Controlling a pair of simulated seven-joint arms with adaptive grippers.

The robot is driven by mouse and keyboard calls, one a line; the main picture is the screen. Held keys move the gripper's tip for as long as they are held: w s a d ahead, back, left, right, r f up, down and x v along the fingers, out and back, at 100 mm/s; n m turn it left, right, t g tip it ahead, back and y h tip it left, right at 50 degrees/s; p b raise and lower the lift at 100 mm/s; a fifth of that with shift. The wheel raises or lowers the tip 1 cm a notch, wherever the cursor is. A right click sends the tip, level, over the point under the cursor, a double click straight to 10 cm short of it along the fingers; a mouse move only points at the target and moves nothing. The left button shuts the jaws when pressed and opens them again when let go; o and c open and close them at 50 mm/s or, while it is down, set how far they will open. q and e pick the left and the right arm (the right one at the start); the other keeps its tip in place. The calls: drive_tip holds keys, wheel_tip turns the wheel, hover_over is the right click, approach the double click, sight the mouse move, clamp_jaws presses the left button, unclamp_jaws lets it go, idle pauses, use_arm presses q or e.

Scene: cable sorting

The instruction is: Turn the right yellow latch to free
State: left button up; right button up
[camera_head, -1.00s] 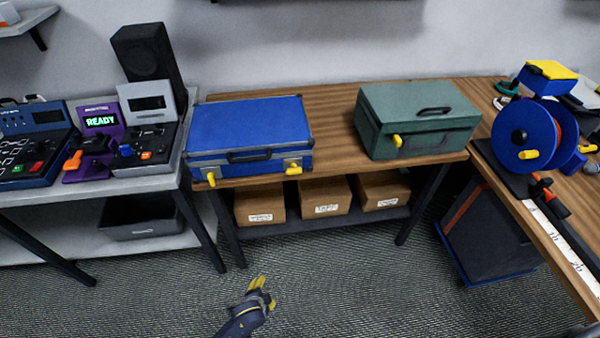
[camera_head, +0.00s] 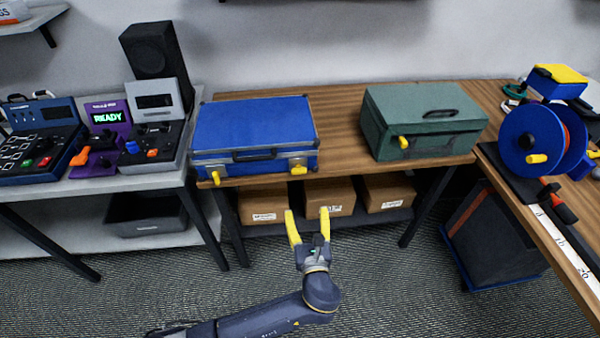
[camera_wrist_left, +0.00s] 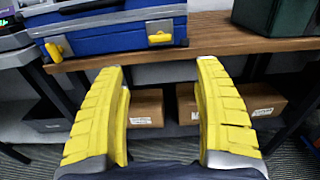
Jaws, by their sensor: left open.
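A blue case (camera_head: 250,128) with dark edges lies closed on the wooden table. Two yellow latches are on its front: the right yellow latch (camera_head: 298,168) and the left yellow latch (camera_head: 215,177). In the left wrist view the right latch (camera_wrist_left: 160,39) sits on a silver plate, and the left latch (camera_wrist_left: 54,52) hangs at the left. A green case (camera_head: 422,125) stands to the right with a yellow latch (camera_head: 403,142). My left gripper (camera_head: 308,212) is open and empty, below and in front of the blue case, apart from it. My right gripper is not seen.
The wooden table's front edge (camera_head: 345,171) lies between my gripper and the cases. Cardboard boxes (camera_head: 329,196) sit on the shelf below. Control panels (camera_head: 100,140) stand at left, a blue cable reel (camera_head: 520,140) at right. Table space between the cases is clear.

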sight(299, 172)
use_arm(q)
drive_tip(key=w, duration=0.5)
drive_tip(key=w+a, duration=0.1)
drive_tip(key=w, duration=0.5)
drive_tip(key=w+a, duration=0.1)
drive_tip(key=w, duration=0.5)
drive_tip(key=c, duration=1.2)
drive_tip(key=shift+c, duration=0.9)
